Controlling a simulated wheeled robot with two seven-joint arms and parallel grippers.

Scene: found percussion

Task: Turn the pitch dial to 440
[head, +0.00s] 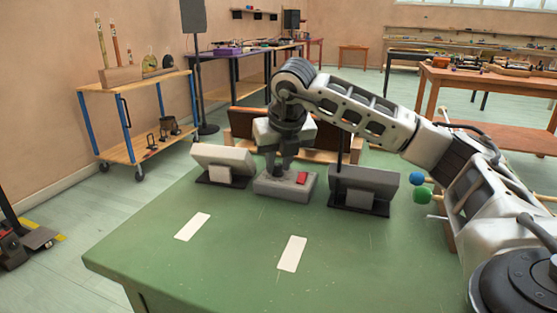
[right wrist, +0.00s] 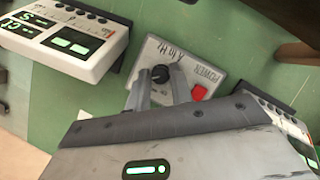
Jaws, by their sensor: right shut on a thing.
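The grey box (head: 264,188) with a red button (head: 302,178) sits on the green table between two grey units. In the right wrist view, its top panel (right wrist: 200,52) carries a black pitch dial (right wrist: 160,73), lettering that looks like "A in Hz", and a red POWER button (right wrist: 199,92). My right gripper (head: 280,170) points down over the box. In the right wrist view its fingers (right wrist: 160,86) close on the dial from both sides. The dial's pointer and setting are too small to read. My left gripper is out of view.
A grey unit (head: 223,160) stands left of the box and another (head: 363,185) stands right. The left one's lit green displays (right wrist: 72,42) show in the right wrist view. Mallets with blue and green heads (head: 422,194) are at right.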

